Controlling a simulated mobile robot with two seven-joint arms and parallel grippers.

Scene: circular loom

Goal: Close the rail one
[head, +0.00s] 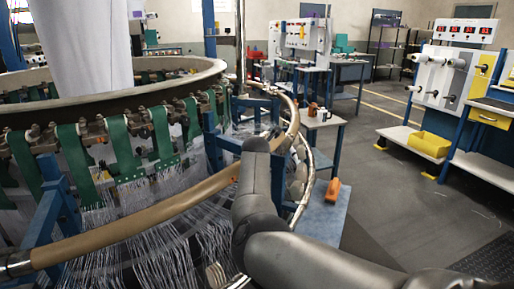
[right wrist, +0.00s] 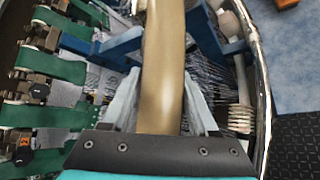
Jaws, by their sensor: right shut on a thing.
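The rail is a tan, curved bar (head: 135,228) that runs around the front of the circular loom (head: 110,95). In the head view it passes from a metal fitting at the lower left behind my right arm. In the right wrist view the rail (right wrist: 163,65) runs up the middle, between the two pale fingers of my right gripper (right wrist: 160,112). The right gripper is shut on it. In the head view my own right arm hides this gripper and that stretch of rail. My left gripper is in neither view.
Blue brackets (head: 62,215), green straps (head: 122,145) and many white threads (head: 150,255) lie inside the rail. A metal tube (right wrist: 262,75) curves alongside it. An orange object (head: 333,190) lies on a blue mat (head: 325,222). Floor to the right is mostly clear.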

